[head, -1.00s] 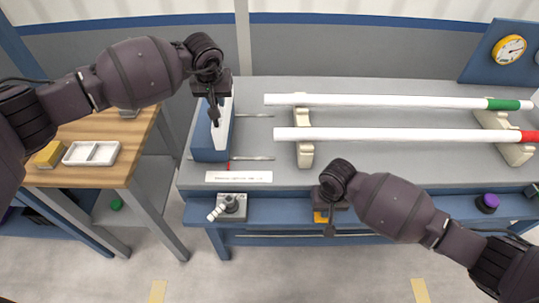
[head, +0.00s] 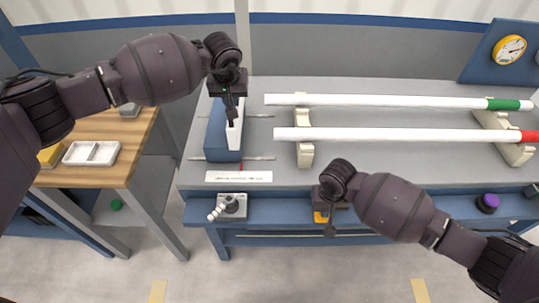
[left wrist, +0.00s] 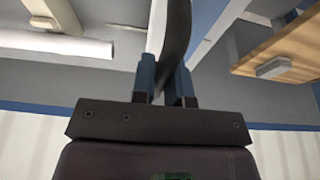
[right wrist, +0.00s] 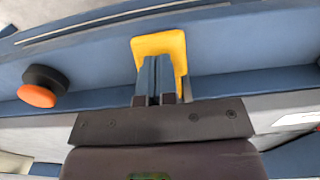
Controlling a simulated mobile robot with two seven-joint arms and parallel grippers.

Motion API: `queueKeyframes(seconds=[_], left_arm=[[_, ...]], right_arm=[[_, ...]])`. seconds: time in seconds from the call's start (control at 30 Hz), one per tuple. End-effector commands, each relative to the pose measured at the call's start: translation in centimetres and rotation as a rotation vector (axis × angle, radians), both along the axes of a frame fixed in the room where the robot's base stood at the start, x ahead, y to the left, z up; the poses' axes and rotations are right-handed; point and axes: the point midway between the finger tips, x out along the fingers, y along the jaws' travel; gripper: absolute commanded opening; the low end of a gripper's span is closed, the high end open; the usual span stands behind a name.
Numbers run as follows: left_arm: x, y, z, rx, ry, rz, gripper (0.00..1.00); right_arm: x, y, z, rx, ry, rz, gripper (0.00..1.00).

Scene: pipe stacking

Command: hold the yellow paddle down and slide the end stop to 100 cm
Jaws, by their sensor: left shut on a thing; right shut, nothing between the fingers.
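The end stop (head: 220,150) is a blue block with a white face, sitting on two thin rails at the left of the bench. Its red pointer (head: 241,166) is over the right half of the white scale strip (head: 238,177); the markings are too small to read. My left gripper (head: 231,116) is shut on the end stop's upper part; its fingers also show in the left wrist view (left wrist: 167,84). The yellow paddle (right wrist: 160,46) is on the bench's front face. My right gripper (right wrist: 157,75) is shut and empty, over the paddle, apparently touching it, and partly hides it.
Two white pipes, one with a green end (head: 505,104) and one with a red end (head: 528,136), lie on cream supports to the right of the end stop. A grey lever unit (head: 232,207) and a purple knob (head: 488,202) are on the front edge. A wooden table (head: 95,171) stands left.

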Motion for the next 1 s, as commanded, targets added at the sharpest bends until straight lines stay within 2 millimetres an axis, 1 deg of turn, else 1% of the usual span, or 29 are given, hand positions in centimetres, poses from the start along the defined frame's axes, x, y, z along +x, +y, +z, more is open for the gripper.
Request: queueKeyframes(seconds=[0.03,1.0], left_arm=[[-0.1,-0.4,-0.2,-0.001,0.002,-0.002,0.00],[-0.1,-4.3,-0.2,-0.002,0.003,-0.003,0.00]], right_arm=[[-0.6,-0.1,-0.8,-0.003,0.016,0.000,0.00],[-0.6,-0.1,-0.8,-0.004,0.016,0.001,0.00]])
